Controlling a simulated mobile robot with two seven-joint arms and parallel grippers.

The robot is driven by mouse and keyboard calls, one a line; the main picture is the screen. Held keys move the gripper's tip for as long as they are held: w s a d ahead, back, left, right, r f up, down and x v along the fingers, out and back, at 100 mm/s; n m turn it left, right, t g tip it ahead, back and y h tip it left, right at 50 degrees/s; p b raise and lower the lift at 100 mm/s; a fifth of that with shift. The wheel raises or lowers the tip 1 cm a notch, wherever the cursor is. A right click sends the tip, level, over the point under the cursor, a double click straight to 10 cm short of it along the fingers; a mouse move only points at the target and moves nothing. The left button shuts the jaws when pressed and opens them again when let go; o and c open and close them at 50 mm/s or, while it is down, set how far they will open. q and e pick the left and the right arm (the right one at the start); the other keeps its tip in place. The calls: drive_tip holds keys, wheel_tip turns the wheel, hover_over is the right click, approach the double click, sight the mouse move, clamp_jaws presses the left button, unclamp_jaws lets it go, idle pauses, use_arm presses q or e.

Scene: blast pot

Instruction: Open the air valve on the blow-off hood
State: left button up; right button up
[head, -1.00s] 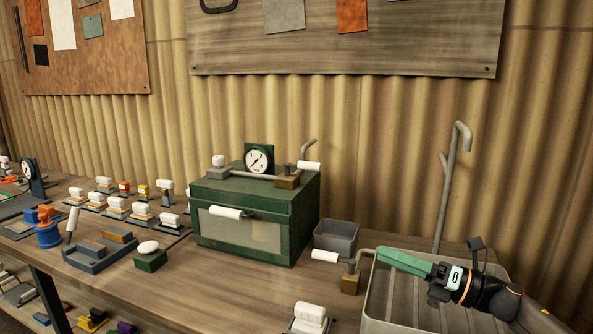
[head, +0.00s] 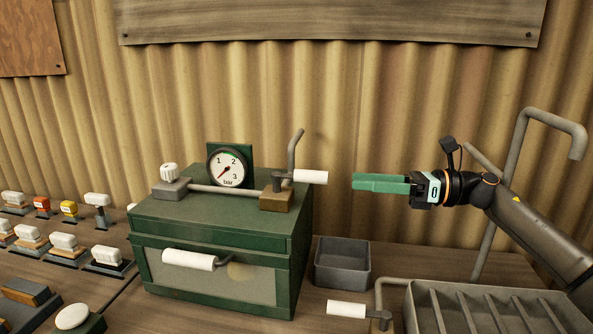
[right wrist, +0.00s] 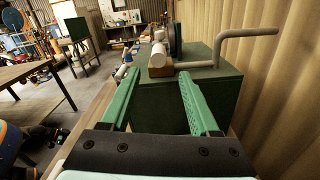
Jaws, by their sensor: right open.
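The green box (head: 215,245), which I take for the blow-off hood, has a windowed front with a white bar handle (head: 188,260). On its top a pipe runs from a white knob (head: 169,172) past a gauge (head: 227,166) to a brass valve block (head: 277,198). The valve's white lever handle (head: 310,177) points right. My right gripper (head: 354,182) is open and empty, level with the lever and a little right of its end. In the right wrist view the lever (right wrist: 158,54) lies ahead, beyond the open fingers (right wrist: 157,90). My left gripper is out of view.
A grey bin (head: 342,264) stands right of the box. Farther right is a ribbed grey tray (head: 490,310) with another white lever (head: 346,310) at its left. A bent pipe rises behind the valve block (head: 292,150). A tall hooked pipe (head: 510,170) stands near my right arm.

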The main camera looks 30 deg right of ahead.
sight(299, 176)
drive_tip(key=p+x, duration=0.4)
drive_tip(key=x, duration=0.7)
drive_tip(key=shift+a+r, duration=0.15)
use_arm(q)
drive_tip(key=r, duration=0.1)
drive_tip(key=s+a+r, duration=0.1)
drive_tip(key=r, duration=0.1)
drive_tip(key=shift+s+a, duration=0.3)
use_arm(e)
drive_tip(key=shift+w+a, duration=0.2)
drive_tip(key=shift+a, duration=0.15)
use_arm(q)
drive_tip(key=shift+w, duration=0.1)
use_arm(e)
clamp_jaws()
